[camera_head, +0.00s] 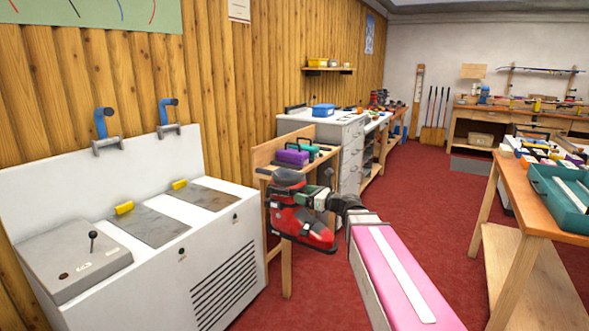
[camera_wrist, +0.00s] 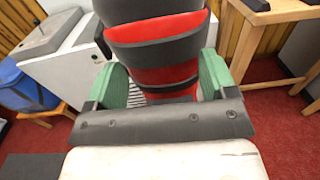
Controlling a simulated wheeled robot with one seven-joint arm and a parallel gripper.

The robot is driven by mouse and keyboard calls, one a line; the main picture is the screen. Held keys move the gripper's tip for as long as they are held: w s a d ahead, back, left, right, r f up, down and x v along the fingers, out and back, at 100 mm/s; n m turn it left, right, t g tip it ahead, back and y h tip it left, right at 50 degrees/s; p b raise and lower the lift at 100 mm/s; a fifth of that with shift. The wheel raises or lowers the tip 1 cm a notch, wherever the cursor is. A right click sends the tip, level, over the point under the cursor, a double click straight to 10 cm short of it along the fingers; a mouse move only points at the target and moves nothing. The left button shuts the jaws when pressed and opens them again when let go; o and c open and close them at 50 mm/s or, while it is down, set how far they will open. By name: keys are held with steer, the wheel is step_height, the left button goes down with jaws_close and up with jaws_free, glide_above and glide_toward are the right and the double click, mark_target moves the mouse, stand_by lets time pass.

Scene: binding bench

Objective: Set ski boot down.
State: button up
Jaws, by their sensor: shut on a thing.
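The red and black ski boot (camera_head: 312,226) is held in the air in the middle of the head view, in front of a small wooden table (camera_head: 287,262). My gripper (camera_head: 328,200) is shut on it from the right side in that view. In the wrist view the boot (camera_wrist: 160,50) shows as red and dark grey bands between the two green finger pads of my gripper (camera_wrist: 162,80). The pads press on both its sides. The boot's lower end is cut off or hidden there.
A white grinding machine (camera_head: 205,215) stands at the left. The small table carries a purple box (camera_head: 291,157) and other items. A wooden bench with a teal case (camera_head: 560,190) is at the right. Red carpet (camera_head: 440,190) lies open between. A blue bin (camera_wrist: 25,90) shows at left in the wrist view.

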steer(key=s+d+f, duration=0.3)
steer(key=s+d, duration=0.1)
steer(key=d, duration=0.3)
steer(key=s+d+f, duration=0.4)
steer(key=d, duration=0.3)
steer(key=shift+d+m+t, duration=0.3)
steer(key=shift+d+t, duration=0.1)
steer(key=shift+a, duration=0.15)
